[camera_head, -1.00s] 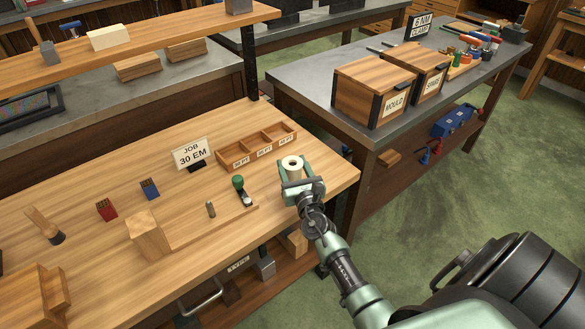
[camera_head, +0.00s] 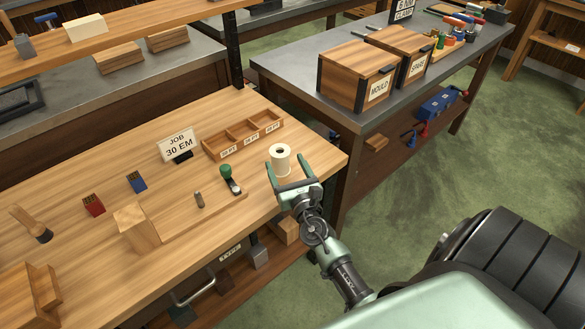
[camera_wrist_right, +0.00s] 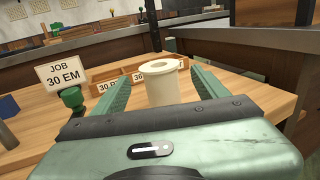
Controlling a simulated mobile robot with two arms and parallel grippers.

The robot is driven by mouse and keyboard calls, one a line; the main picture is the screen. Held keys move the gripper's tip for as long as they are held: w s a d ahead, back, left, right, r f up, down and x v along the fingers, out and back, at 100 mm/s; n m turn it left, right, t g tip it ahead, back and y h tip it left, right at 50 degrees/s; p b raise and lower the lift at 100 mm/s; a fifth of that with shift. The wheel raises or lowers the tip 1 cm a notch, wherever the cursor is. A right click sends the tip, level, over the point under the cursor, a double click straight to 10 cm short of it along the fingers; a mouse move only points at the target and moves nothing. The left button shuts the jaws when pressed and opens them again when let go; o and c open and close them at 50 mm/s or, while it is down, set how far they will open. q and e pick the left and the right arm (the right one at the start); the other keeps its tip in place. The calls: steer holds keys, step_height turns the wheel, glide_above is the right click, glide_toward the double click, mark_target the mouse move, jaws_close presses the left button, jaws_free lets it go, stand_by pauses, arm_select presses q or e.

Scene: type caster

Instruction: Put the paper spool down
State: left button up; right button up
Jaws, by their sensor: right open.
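The white paper spool (camera_head: 280,160) stands upright on the wooden bench (camera_head: 90,255), near its right end. My right gripper (camera_head: 288,165) is open just in front of the spool, its green fingers apart. In the right wrist view the spool (camera_wrist_right: 161,84) stands beyond the gripper body, between and a little past the two fingers (camera_wrist_right: 162,85), with gaps on both sides. The lower edge of the spool is hidden there by the gripper body. My left gripper is not in view.
A three-part wooden tray (camera_head: 243,136) and the "JOB 30 EM" sign (camera_head: 179,146) stand behind and left of the spool. A green-knobbed tool (camera_head: 229,178) is left of it. The bench's right edge is close by. A steel table (camera_head: 300,75) holds two wooden boxes.

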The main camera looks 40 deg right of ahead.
steer(key=v, duration=0.6)
steer(key=shift+s+b, duration=0.2)
steer(key=shift+b, duration=0.2)
